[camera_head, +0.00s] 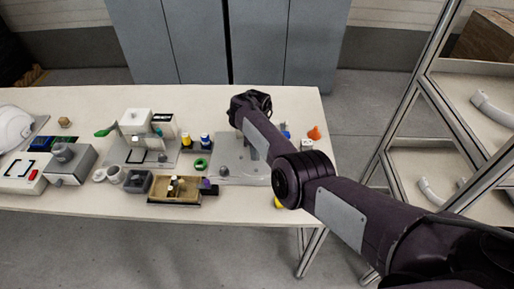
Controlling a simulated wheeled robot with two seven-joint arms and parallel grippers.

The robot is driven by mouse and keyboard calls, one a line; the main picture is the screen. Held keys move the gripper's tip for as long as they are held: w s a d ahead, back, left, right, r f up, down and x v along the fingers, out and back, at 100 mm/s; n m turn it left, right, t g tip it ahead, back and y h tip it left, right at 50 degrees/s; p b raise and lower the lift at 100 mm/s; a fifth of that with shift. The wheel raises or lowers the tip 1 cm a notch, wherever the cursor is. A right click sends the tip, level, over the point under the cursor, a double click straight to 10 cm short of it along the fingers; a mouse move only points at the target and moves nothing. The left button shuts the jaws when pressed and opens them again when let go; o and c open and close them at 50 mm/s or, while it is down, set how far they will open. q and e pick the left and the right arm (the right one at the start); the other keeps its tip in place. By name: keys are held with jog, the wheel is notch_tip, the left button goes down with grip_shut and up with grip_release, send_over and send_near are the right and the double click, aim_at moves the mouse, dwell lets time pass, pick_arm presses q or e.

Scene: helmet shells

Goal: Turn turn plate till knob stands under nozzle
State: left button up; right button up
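My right arm reaches in from the lower right over the table, and its far end with the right gripper (250,103) is above the back of a grey base plate (236,172). The fingers cannot be made out, so I cannot tell if they are open or touching anything. My arm covers much of this plate and what stands on it. I cannot clearly pick out the turn plate, its knob or the nozzle; they may be behind my arm. My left gripper is not in view.
Left of the plate are a green ring (200,163), a wooden tray (160,198) with small parts, and a white-topped fixture (135,120). An orange cone (314,133) stands near the table's right edge. A metal rack (405,110) stands at the right. The table (90,205) has a bare front strip.

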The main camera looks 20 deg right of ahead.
notch_tip(320, 180, up, 8)
jog(key=shift+f+p, duration=0.1)
jog(key=shift+p, duration=0.65)
jog(key=shift+f, duration=0.1)
